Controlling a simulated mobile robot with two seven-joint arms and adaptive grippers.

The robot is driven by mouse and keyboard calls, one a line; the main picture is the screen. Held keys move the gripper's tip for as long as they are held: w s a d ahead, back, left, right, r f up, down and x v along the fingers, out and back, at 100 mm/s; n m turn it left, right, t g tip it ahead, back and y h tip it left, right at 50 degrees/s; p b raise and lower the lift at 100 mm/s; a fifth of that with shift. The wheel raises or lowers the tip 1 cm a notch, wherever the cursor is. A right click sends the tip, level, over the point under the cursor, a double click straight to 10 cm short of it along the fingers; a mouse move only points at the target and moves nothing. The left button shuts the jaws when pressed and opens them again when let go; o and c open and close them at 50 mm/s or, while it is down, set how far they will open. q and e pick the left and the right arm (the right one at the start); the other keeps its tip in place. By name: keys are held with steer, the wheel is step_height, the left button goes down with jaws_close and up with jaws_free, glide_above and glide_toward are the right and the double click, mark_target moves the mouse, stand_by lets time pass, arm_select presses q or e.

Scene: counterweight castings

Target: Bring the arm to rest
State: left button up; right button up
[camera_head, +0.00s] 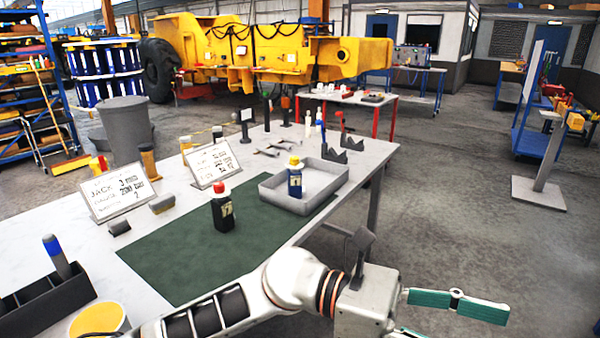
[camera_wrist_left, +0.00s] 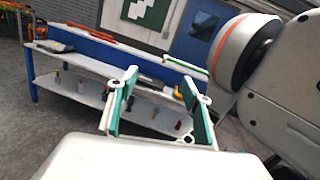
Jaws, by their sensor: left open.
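My left arm (camera_head: 285,285) comes in along the bottom edge of the head view and reaches right, past the table's edge. My left gripper (camera_head: 455,318), with green-padded fingers, hangs over open floor at the lower right; its lower finger is partly cut off by the frame. In the left wrist view the gripper (camera_wrist_left: 158,85) has its two fingers wide apart, with nothing between them. It faces a distant blue-backed bench (camera_wrist_left: 95,63). My right gripper shows in neither view.
The table (camera_head: 85,240) carries a green mat (camera_head: 185,262), a black bottle with a red cap (camera_head: 222,208), a grey tray (camera_head: 325,202) holding a blue bottle (camera_head: 295,178), sign cards (camera_head: 118,190) and a dark bin (camera_head: 40,308).

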arm_select(q)
steer(key=w+a+n+t+h, duration=0.65)
steer(key=w+n+t, duration=0.45)
steer(key=n, duration=0.6)
steer(key=w+a+f+n+t+y, duration=0.85)
steer(key=a+f+n+t, duration=0.4)
steer(key=n, duration=0.65)
steer(key=s+a+f+n+y, duration=0.2)
steer(key=a+f+n+y, duration=0.35)
steer(key=f, duration=0.55)
steer(key=s+a+f+n+y, duration=0.2)
steer(key=a+f+n+y, duration=0.2)
steer(key=a+f+n, duration=0.45)
steer(key=s+a+f+n+g+y, duration=0.1)
steer(key=s+a+f+n+g, duration=0.1)
steer(key=s+a+f, duration=0.2)
steer(key=s+a+f+n+g+y, duration=0.1)
steer(key=s+a+f+g+y, duration=0.1)
steer(key=s+a+f, duration=0.3)
steer(key=s+f, duration=0.4)
steer(key=f, duration=0.3)
steer(key=shift+n, duration=0.4)
